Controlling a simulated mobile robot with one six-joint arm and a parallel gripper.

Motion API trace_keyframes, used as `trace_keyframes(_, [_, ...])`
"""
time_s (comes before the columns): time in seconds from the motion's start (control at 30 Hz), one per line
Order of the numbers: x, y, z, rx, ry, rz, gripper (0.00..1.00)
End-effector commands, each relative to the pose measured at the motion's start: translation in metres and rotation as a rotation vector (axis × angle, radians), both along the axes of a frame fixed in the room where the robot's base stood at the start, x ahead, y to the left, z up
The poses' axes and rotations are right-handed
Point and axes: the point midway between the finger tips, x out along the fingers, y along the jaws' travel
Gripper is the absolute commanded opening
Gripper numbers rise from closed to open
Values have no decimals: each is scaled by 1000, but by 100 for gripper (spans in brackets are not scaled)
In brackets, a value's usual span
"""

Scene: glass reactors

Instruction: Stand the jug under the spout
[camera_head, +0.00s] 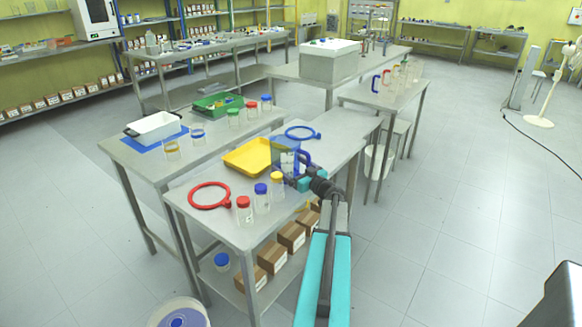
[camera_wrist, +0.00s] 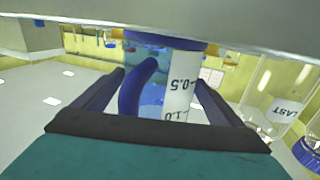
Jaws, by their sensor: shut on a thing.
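My gripper (camera_head: 291,178) is shut on a clear jug with a blue handle (camera_head: 303,159), at the right part of the near table. In the wrist view, which is upside down, the jug (camera_wrist: 178,80) stands between the two fingers (camera_wrist: 160,95). It shows a curved blue handle, a white scale label and a blue base, with bluish content or tint. The base is at the grey table surface; I cannot tell whether it touches. In the head view my gripper hides part of the jug. I cannot make out a spout in either view.
On the near table (camera_head: 232,226) are a yellow tray (camera_head: 250,160), a red ring (camera_head: 191,196), a blue ring (camera_head: 290,134) and jars with red, blue and yellow lids close to my gripper. Another table stands to the left. Vessels with coloured handles stand on the right table.

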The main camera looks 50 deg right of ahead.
Motion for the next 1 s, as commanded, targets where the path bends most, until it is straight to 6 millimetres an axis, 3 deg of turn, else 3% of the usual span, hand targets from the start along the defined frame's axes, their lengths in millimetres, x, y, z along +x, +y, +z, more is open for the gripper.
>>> trace_keyframes(0.17, [0, 0, -2, 1, 0, -1, 64])
trace_keyframes(0.2, [0, 0, -3, 0, 0, -1, 92])
trace_keyframes(0.27, [0, 0, -3, 0, 0, -1, 100])
trace_keyframes(0.63, [-1, -1, 1, 0, 0, -2, 100])
trace_keyframes(1.0, [-39, 10, 0, 0, 0, -4, 100])
